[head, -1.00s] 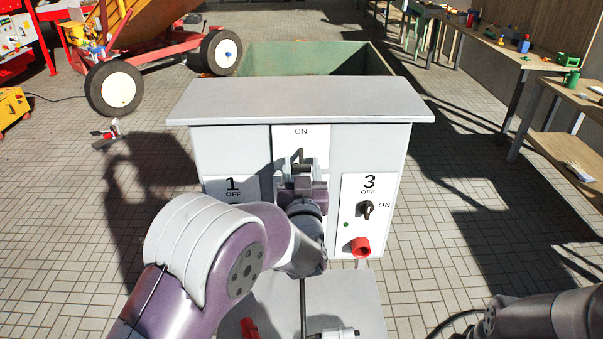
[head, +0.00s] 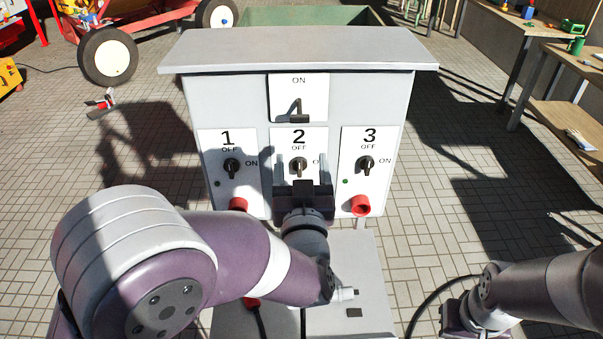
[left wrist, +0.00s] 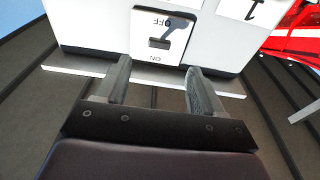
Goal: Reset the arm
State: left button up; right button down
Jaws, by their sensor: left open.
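A grey switch box (head: 200,97) stands upright in front of me. Its upper panel, marked ON, carries a main switch lever (head: 296,112). Below it are knobs for 1 (head: 232,167), 2 (head: 297,166) and 3 (head: 366,164). My left gripper (head: 302,170) is open and empty, its fingers up before the lower part of panel 2. In the left wrist view its spread fingers (left wrist: 158,80) point toward the box, with the main switch (left wrist: 159,43) upside down beyond them. My right gripper (head: 458,318) is partly in view at the lower right; its jaws cannot be made out.
Red sockets (head: 360,205) stick out below the knobs. A green light (head: 345,181) shows by knob 3. A green bin (head: 300,16) and a wheeled machine (head: 107,57) are behind. Tables (head: 565,60) line the right.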

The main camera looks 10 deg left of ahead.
pick_arm(q)
jog(key=shift+s, duration=0.15)
jog(key=s+d+f+m+g+h, duration=0.1)
jog(key=d+f+m+g+h, duration=0.1)
jog(key=d+f+g+h, duration=0.3)
jog(key=s+d+f+m+g+h, duration=0.2)
jog(key=d+f+h, duration=0.1)
jog(key=f, duration=0.5)
jog(key=s+a+f+g+y, duration=0.1)
jog(key=s+a+f+g, duration=0.2)
jog(key=s+a+g, duration=0.2)
jog(key=s+a+f+g+y, duration=0.1)
jog(key=s+a+f+g, duration=0.2)
jog(key=s+a+g, duration=0.2)
jog(key=s+a, duration=0.1)
jog(key=a, duration=0.2)
jog(key=shift+s+a+n+g+y, duration=0.25)
jog(key=shift+s+n+g+y, duration=0.05)
jog(key=shift+s, duration=0.1)
